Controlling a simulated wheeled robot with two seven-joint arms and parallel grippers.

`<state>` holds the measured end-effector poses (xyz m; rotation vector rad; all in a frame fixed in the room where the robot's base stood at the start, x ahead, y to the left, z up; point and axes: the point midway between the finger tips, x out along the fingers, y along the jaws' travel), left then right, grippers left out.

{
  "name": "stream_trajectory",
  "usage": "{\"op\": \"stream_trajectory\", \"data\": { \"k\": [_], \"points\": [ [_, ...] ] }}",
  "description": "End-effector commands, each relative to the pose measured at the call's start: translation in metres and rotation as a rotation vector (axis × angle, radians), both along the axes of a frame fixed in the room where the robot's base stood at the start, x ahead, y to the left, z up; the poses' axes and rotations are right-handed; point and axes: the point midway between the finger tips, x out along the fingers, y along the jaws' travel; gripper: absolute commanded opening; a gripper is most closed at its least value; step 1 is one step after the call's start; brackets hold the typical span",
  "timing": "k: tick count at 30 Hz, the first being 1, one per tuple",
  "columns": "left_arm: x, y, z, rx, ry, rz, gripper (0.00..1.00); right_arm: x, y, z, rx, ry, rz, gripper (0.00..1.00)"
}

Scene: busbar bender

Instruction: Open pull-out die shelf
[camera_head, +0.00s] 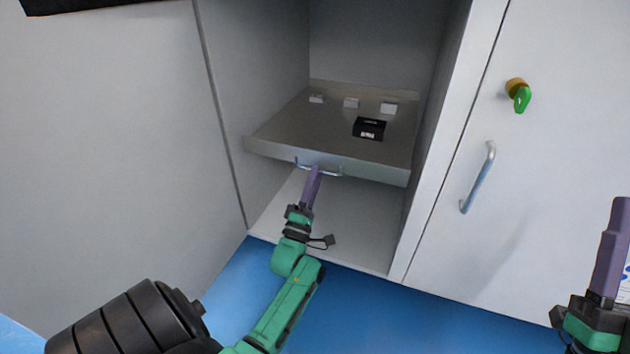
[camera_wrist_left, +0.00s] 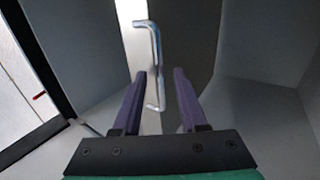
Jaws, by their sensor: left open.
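The pull-out die shelf (camera_head: 290,128) is a grey metal tray inside an open cabinet bay. Its front lip carries a thin metal bar handle (camera_head: 330,173), which also shows in the left wrist view (camera_wrist_left: 155,55). My left gripper (camera_head: 316,172) is at the front lip by the handle. In the left wrist view its two purple fingers (camera_wrist_left: 160,72) are open, and the lower part of the handle lies between them; I cannot tell whether they touch it. My right gripper (camera_head: 622,205) is only partly in view at the right edge, and its jaw gap cannot be made out.
The blue floor (camera_head: 345,305) in front is clear.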

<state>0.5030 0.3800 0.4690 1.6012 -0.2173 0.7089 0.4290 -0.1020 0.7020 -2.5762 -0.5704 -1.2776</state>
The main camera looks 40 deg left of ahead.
Motion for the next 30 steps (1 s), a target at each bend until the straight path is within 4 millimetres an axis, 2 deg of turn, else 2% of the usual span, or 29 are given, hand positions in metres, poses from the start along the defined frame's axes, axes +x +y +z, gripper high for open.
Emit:
{"op": "stream_trajectory", "data": {
  "k": [6, 7, 10, 30],
  "points": [
    [0.0004, 0.0002, 0.0004, 0.000, 0.000, 0.000, 0.42, -0.0006, -0.0003, 0.0015, 0.000, -0.004, 0.000, 0.45],
    [0.0004, 0.0002, 0.0004, 0.000, 0.000, 0.000, 0.38, -0.0006, -0.0003, 0.0015, 0.000, -0.004, 0.000, 0.45],
    [0.0003, 0.0002, 0.0004, 0.000, 0.000, 0.000, 0.00, -0.0004, -0.0003, 0.0014, 0.001, -0.004, -0.001, 0.45],
    [0.0008, 0.0003, -0.0013, -0.003, 0.005, -0.001, 0.00, -0.0003, -0.0004, 0.0011, 0.001, -0.003, -0.001, 0.45]
  ]
}}
